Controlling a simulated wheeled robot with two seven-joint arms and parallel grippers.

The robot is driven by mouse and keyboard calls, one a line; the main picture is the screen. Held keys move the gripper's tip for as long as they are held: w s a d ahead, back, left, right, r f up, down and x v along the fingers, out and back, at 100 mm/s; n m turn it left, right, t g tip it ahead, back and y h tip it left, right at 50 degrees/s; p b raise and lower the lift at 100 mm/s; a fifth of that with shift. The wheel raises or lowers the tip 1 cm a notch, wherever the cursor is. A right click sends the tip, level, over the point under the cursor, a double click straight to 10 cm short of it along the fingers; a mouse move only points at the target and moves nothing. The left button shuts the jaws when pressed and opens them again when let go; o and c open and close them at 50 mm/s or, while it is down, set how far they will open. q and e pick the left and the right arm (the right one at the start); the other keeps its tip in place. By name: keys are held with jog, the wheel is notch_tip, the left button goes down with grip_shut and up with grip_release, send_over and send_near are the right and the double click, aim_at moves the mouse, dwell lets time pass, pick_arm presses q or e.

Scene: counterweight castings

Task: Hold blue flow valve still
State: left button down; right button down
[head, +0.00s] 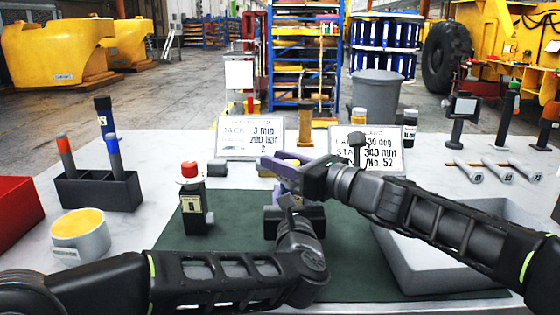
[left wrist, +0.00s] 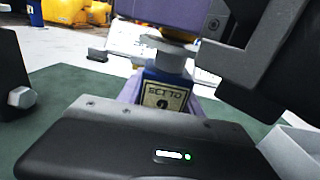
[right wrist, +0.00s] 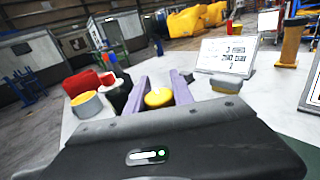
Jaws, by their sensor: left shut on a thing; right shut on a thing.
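The blue flow valve (left wrist: 166,94) shows in the left wrist view as a blue body with a printed label and a grey collar above it. My left gripper (head: 278,194) is shut on this body, with a lavender finger at each side. My right gripper (head: 282,164) is above it, shut on the valve's yellow knob (right wrist: 159,98), which sits between its purple fingers in the right wrist view. In the head view my grippers hide most of the valve. The valve appears to stand upright on the green mat (head: 240,245); its base is hidden.
A black valve with a red knob (head: 193,205) stands left on the mat. A grey tray (head: 425,285) lies right. A black holder (head: 98,190) with several tools, a grey cup with yellow inside (head: 80,238) and a red bin (head: 15,215) are left. Two sign cards (head: 250,140) stand behind.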

jog(key=shift+n, duration=0.3)
jog(key=s+n+g+y, duration=0.1)
jog(key=n+g, duration=0.1)
jog(key=g, duration=0.2)
jog(key=a+n+g+y, duration=0.1)
jog(key=n+g, duration=0.2)
jog(key=g, duration=0.1)
jog(key=s+n+g+y, duration=0.1)
jog(key=n+g, duration=0.2)
jog(key=g, duration=0.1)
jog(key=shift+s+a+g+y, duration=0.2)
jog(key=shift+s+g+y, duration=0.1)
jog(key=shift+g+y, duration=0.1)
jog(key=shift+d, duration=0.25)
jog(key=shift+w, duration=0.1)
jog(key=c, duration=1.1)
grip_release()
jog(key=shift+d, duration=0.15)
jog(key=shift+w, duration=0.1)
